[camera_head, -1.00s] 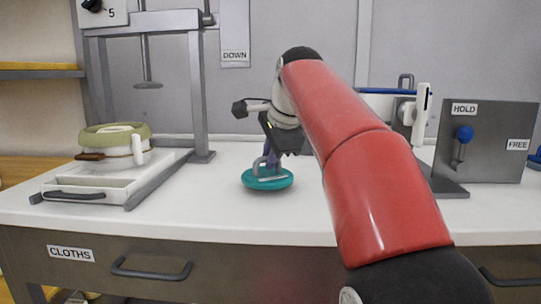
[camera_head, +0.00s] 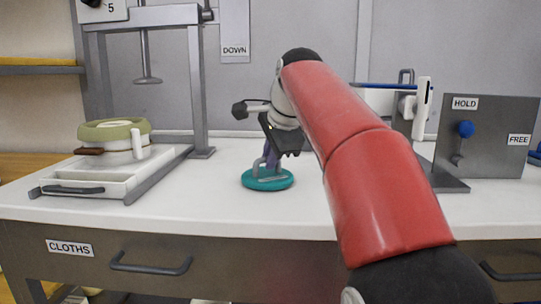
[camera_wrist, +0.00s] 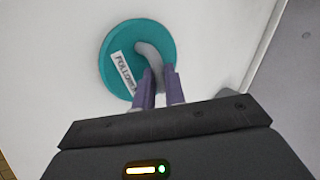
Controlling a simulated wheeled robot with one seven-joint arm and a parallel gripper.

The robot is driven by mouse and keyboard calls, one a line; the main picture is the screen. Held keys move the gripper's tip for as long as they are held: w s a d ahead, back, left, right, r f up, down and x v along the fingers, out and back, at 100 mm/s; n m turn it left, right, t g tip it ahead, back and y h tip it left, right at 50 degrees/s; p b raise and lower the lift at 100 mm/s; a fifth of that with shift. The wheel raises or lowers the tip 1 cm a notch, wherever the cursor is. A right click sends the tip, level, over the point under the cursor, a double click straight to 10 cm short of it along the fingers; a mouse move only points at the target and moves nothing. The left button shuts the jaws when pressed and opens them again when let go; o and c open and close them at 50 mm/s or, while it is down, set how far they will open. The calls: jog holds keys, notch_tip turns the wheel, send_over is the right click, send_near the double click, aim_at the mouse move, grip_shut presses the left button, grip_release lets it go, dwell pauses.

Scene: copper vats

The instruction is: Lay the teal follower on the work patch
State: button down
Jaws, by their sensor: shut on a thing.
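The teal follower (camera_head: 268,180) is a round teal disc with a grey arched handle. In the head view it is at or just above the white worktop, left of my red arm; I cannot tell whether it touches. My gripper (camera_head: 270,157) is shut on its handle from above. In the wrist view the follower (camera_wrist: 162,48) shows a white label starting "FOLLO", partly hidden by the purple fingers of my gripper (camera_wrist: 158,85). No marked work patch can be made out on the worktop.
A press frame (camera_head: 200,90) stands at the left, with a white tray (camera_head: 85,187) and a green-rimmed pot (camera_head: 113,132) before it. A metal panel (camera_head: 490,135) labelled HOLD and FREE stands at the right. The worktop (camera_head: 240,215) is clear in front of the follower.

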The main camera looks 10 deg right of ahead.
jog(key=c, duration=1.4)
grip_release()
jog(key=shift+f, duration=0.1)
notch_tip(320, 180, up, 7)
jog(key=p, duration=0.7)
jog(key=shift+p, duration=0.3)
